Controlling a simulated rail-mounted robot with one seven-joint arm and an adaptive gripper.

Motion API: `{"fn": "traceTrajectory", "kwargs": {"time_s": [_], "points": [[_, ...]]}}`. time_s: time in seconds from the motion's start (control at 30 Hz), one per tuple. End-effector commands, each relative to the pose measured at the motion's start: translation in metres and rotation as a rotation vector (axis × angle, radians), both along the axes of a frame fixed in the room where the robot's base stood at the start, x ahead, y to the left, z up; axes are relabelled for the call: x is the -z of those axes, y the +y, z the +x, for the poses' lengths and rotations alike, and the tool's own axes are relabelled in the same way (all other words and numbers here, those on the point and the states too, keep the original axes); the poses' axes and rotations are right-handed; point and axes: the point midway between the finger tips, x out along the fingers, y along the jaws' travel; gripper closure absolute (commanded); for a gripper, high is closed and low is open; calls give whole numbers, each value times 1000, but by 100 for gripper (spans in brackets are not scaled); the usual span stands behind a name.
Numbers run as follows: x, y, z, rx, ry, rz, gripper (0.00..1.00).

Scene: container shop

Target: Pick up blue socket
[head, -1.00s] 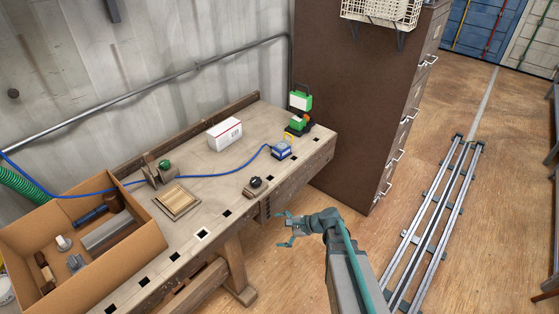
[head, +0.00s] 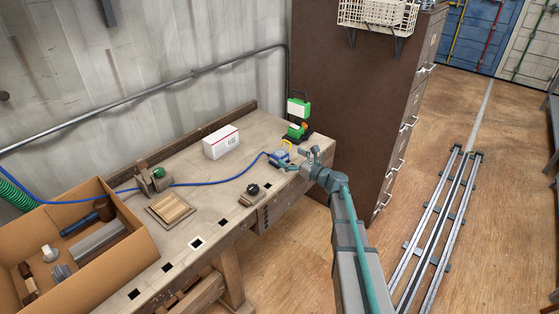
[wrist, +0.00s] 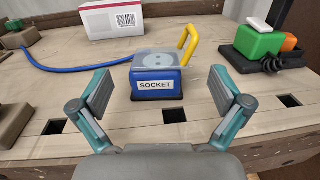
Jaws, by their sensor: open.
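The blue socket (wrist: 157,80) is a small blue box with a grey top and a white label reading SOCKET. A yellow handle or hook (wrist: 189,40) rises at its right side. It sits upright on the wooden workbench near its right end, and in the head view it shows partly behind my gripper (head: 301,162). In the wrist view, my gripper (wrist: 160,105) is open and empty, with one finger to each side of the socket and nearer the camera. The fingers appear apart from it.
A blue cable (wrist: 62,67) runs left from the socket across the bench. A white box (wrist: 112,18) stands behind it to the left. A green and orange device (wrist: 262,42) stands at right. A small block with a black knob (head: 252,190) sits left of my gripper.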

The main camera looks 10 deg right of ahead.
Motion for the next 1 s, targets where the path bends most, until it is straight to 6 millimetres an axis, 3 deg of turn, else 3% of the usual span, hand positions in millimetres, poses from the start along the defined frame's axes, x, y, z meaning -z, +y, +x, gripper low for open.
{"fn": "traceTrajectory", "kwargs": {"time_s": [0.27,0.53,0.83,0.87,1.0], "points": [[1,11,16,-1,0,-1,0],[5,33,45,-2,0,-2,0],[6,37,48,0,0,-2,0],[6,37,48,0,0,-2,2],[6,37,48,0,0,-2,25]]}}
